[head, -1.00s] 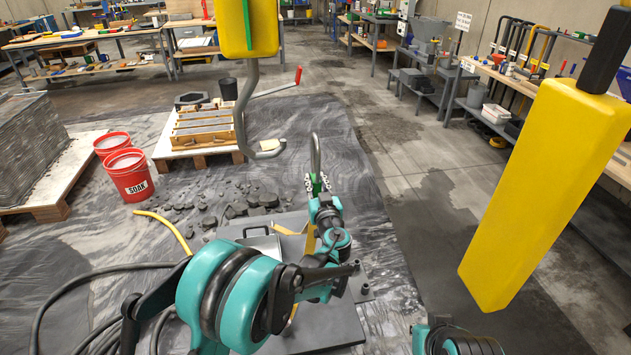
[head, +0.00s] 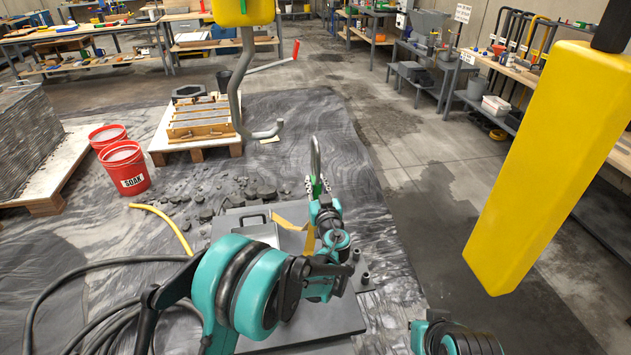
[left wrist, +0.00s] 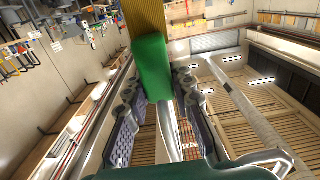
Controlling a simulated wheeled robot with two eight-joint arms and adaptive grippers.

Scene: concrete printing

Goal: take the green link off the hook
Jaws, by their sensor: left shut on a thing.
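In the left wrist view the green link (left wrist: 152,68) is large and upright between the pads of my left gripper (left wrist: 160,105). My left gripper (head: 320,197) is shut on it, with a pad on each side. Whether the link still rests on the hook is hard to tell. My right gripper is out of view; only part of the right arm shows.
A yellow hanging block (head: 540,170) fills the right side. Another yellow block (head: 243,10) with a bent grey pipe hangs at top left. A dark plate (head: 318,320) lies under my left arm. Red buckets (head: 122,170) and a loaded pallet (head: 196,128) stand left.

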